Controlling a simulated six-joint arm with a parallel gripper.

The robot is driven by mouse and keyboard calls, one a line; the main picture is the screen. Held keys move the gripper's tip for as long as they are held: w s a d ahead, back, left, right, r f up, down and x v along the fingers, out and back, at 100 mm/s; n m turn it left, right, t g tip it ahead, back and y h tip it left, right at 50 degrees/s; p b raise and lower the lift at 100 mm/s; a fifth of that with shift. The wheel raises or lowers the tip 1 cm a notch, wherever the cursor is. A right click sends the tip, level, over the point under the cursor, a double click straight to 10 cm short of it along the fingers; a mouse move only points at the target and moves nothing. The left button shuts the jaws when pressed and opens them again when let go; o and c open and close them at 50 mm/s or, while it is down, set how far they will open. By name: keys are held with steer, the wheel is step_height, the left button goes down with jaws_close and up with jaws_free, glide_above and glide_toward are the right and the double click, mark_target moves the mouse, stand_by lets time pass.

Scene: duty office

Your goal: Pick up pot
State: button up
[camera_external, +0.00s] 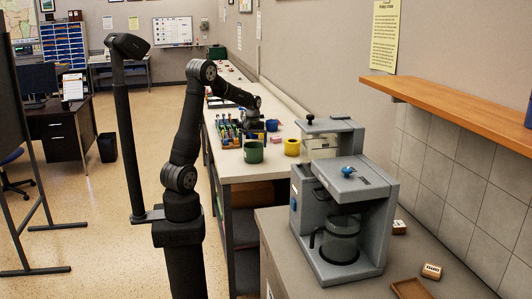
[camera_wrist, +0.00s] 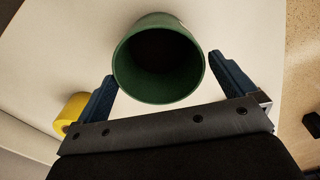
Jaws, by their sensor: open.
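A round dark green pot (camera_external: 253,152) stands near the end of the pale counter. In the wrist view the pot (camera_wrist: 125,62) is seen from above, its open mouth facing the camera and its inside dark. My gripper (camera_wrist: 163,68) is open, with one blue finger on each side of the pot's near part. Gaps show between both fingers and the pot wall, wider on the right. In the external view my gripper (camera_external: 258,128) hangs just above and behind the pot. Its height over the rim is hard to tell.
A yellow roll (camera_external: 292,147) lies right of the pot; it also shows beside the left finger in the wrist view (camera_wrist: 70,112). A grey coffee machine (camera_external: 345,200) stands in front.

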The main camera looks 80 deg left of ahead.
mark_target(254, 150)
step_height(254, 150, down, 4)
steer(key=shift+w+f, duration=0.1)
steer(key=shift+f, duration=0.05)
steer(key=c, duration=0.8)
